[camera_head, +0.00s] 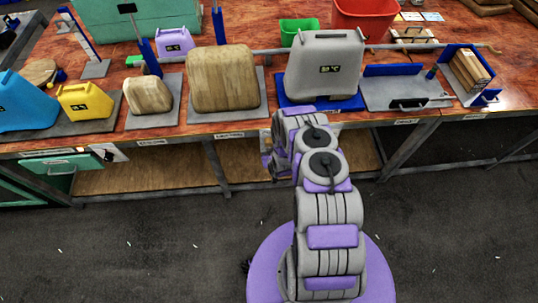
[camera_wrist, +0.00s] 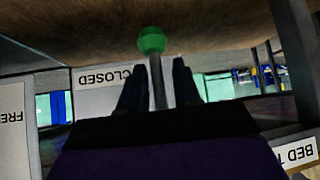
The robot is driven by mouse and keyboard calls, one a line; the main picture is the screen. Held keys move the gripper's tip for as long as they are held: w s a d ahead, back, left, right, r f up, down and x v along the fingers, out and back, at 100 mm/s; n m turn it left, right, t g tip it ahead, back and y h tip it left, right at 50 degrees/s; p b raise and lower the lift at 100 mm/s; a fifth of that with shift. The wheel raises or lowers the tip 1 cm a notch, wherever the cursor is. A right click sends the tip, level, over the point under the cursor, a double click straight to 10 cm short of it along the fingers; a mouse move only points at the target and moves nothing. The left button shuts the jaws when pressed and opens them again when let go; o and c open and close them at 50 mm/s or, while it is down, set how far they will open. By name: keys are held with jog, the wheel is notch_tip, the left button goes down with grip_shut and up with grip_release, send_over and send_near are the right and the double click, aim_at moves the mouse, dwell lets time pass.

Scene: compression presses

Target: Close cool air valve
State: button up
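In the wrist view a valve handle shows as a green ball knob (camera_wrist: 151,40) on a grey stem (camera_wrist: 157,82). A white plate with the word CLOSED (camera_wrist: 105,77) is behind it to the left. My gripper (camera_wrist: 158,63) has its two dark fingers apart, one on each side of the stem. I cannot tell whether either finger touches it. In the head view my arm reaches to the workbench's front edge, and my gripper is low there, mostly hidden by my arm. The valve is not clear in the head view.
The wooden workbench (camera_head: 225,123) bears several presses, a large grey container (camera_head: 325,62) and a wooden block (camera_head: 222,78). A shelf (camera_head: 140,187) and metal legs are below the bench top. In the wrist view the bench underside is close overhead. Dark floor is clear in front.

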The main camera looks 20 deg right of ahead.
jog(key=shift+s+r, duration=0.1)
jog(key=shift+r, duration=0.1)
jog(key=p+v, duration=0.1)
jog(key=v, duration=1.6)
dwell(0.4)
jog(key=w+d+r+g+b, duration=0.1)
jog(key=w+r+g, duration=0.2)
jog(key=r, duration=0.6)
jog(key=s+a+r+g+b, duration=0.1)
jog(key=s+r, duration=0.1)
jog(key=r, duration=0.5)
jog(key=s+a+r+g+b, duration=0.1)
jog(key=s+r+g, duration=0.15)
jog(key=r, duration=0.45)
jog(key=s+a+r+g, duration=0.1)
jog(key=s+a+r, duration=0.2)
jog(key=s+r, duration=0.3)
jog(key=s+a+r+g+b, duration=0.1)
jog(key=s+r, duration=0.5)
jog(key=s, duration=0.6)
jog(key=s+a+r+n+g+b, duration=0.1)
jog(key=s+a+r, duration=0.3)
jog(key=s, duration=0.6)
jog(key=shift+a+r+g+y, duration=0.2)
jog(key=shift+r+g, duration=0.15)
jog(key=shift+r, duration=0.35)
jog(key=shift+a+r+g+y, duration=0.1)
jog(key=shift+a+r+g, duration=0.15)
jog(key=shift+r, duration=0.45)
